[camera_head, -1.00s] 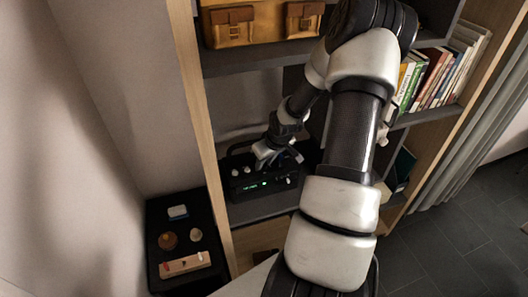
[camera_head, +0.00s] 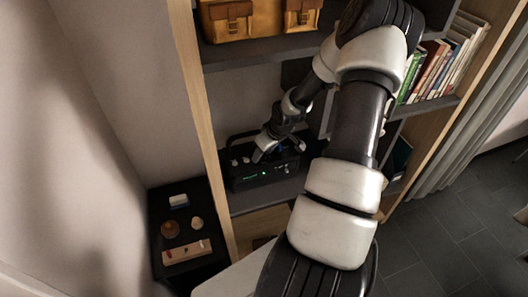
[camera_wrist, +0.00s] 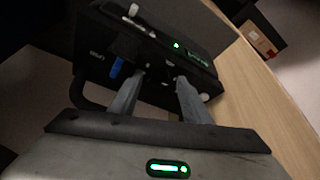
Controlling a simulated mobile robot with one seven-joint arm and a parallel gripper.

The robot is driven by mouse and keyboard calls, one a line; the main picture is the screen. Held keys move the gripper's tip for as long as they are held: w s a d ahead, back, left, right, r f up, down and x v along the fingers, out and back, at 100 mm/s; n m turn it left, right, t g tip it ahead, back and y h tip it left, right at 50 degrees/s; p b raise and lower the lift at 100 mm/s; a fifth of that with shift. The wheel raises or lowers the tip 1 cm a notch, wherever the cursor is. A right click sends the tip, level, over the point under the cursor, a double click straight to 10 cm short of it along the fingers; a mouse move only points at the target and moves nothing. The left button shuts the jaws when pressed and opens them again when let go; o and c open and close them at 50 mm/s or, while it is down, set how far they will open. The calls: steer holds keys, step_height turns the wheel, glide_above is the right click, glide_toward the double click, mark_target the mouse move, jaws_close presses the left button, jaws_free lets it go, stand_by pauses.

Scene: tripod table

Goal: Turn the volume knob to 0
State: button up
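A black radio-like device (camera_head: 262,176) with a lit green display sits on a shelf. Small pale knobs (camera_head: 240,161) show at its top left. Which control is the volume knob cannot be told. My gripper (camera_head: 268,152) is over the device's top. In the wrist view my gripper (camera_wrist: 158,78) has its two fingers apart close to the device, with no clear object held between them.
The shelf board (camera_head: 268,196) is under the device, and another shelf (camera_head: 262,50) with brown bags is above. A wooden side panel (camera_head: 203,130) stands close on the left. Books (camera_head: 440,62) fill the right. A black stand (camera_head: 165,235) with small items is at lower left.

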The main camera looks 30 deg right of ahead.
steer(key=p+v, duration=0.3)
steer(key=v, duration=1.4)
steer(key=shift+r, duration=0.2)
steer(key=shift+s, duration=0.1)
